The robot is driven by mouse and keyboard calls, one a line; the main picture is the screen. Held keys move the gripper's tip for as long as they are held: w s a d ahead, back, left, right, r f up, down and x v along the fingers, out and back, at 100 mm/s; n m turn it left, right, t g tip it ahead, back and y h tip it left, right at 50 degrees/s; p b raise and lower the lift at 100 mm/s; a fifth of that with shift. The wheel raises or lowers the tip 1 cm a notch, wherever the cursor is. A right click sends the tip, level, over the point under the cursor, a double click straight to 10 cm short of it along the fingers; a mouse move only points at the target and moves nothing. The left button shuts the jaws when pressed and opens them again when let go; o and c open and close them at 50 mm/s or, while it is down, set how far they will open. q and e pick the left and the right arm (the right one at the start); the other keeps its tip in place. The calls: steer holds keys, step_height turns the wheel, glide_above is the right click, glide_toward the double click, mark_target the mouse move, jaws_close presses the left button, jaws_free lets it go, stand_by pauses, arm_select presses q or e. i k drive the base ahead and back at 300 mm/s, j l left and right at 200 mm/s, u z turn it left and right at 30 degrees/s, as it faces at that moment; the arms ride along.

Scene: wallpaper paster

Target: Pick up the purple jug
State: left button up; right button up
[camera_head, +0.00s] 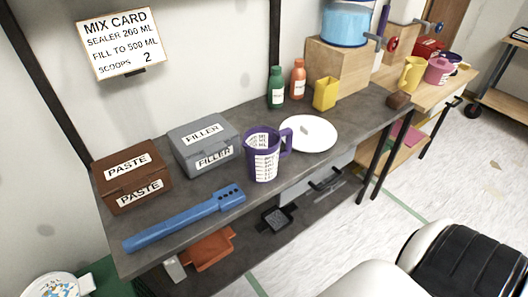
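The purple jug (264,168) stands upright on the dark grey bench (298,163), near its front edge. It has white labels with scale marks, and its handle points right and toward the back. The white round plate or lid (314,135) is just right of it, and the grey FILLER box (205,147) is to its left. Neither of my grippers shows in this view.
A blue tool (185,219) lies along the front edge left of the jug. The brown PASTE box (132,182) is at the left end. Green (276,90) and orange (298,80) bottles and a yellow cup (325,93) stand behind. Open floor lies in front.

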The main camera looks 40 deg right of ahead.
mark_target(262, 144)
steer(key=u, duration=1)
steer(key=z, duration=2.15)
